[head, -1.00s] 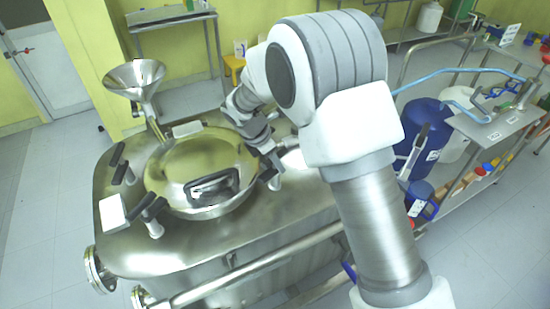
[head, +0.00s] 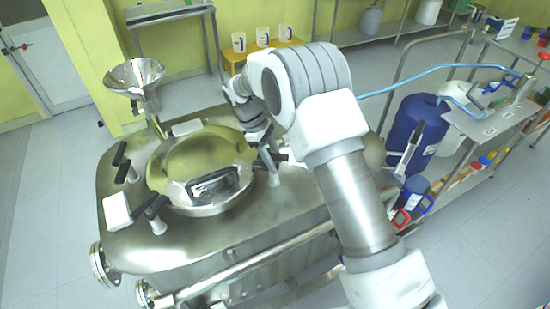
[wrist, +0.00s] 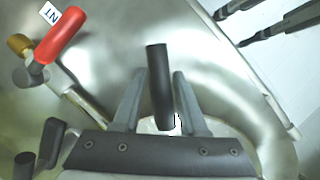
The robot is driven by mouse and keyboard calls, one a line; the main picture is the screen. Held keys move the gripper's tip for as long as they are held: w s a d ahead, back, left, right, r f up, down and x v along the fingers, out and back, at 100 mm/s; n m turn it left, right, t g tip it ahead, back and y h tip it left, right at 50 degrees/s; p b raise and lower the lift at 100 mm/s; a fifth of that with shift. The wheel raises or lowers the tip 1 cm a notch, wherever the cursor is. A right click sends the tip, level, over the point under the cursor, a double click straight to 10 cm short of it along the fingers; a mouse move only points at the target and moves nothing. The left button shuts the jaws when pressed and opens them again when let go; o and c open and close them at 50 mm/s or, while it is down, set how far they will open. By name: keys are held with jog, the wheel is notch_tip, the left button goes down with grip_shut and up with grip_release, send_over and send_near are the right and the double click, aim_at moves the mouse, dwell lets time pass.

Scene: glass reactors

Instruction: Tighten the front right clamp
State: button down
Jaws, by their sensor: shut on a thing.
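The front right clamp (head: 273,178) stands at the lid's right edge with a pale post and a dark handle. My gripper (head: 264,140) is at this clamp, partly hidden by my own arm. In the wrist view, the clamp's black handle (wrist: 158,85) stands between the two grey fingers of my gripper (wrist: 157,97), which is shut on it. The clamp's base is hidden there.
Other black-handled clamps (head: 155,212) stand along the lid's left side. A steel funnel (head: 134,76) rises behind the lid. A red-handled valve (wrist: 62,35) is upper left in the wrist view. A cart with a blue drum (head: 415,135) stands to the right.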

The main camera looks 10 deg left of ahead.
jog(key=shift+s+a+f+m+g+y, duration=0.15)
jog(key=shift+s+m+g, duration=0.15)
jog(key=shift+m, duration=0.35)
jog(key=shift+s+a+f+m+g+y, duration=0.15)
jog(key=shift+m+g, duration=0.15)
jog(key=shift+m, duration=0.35)
jog(key=c, duration=0.5)
grip_release()
jog(key=shift+r, duration=0.15)
jog(key=shift+c, duration=0.2)
jog(key=shift+w, duration=0.1)
jog(key=shift+w+d+r, duration=0.1)
jog(key=shift+w+r, duration=0.05)
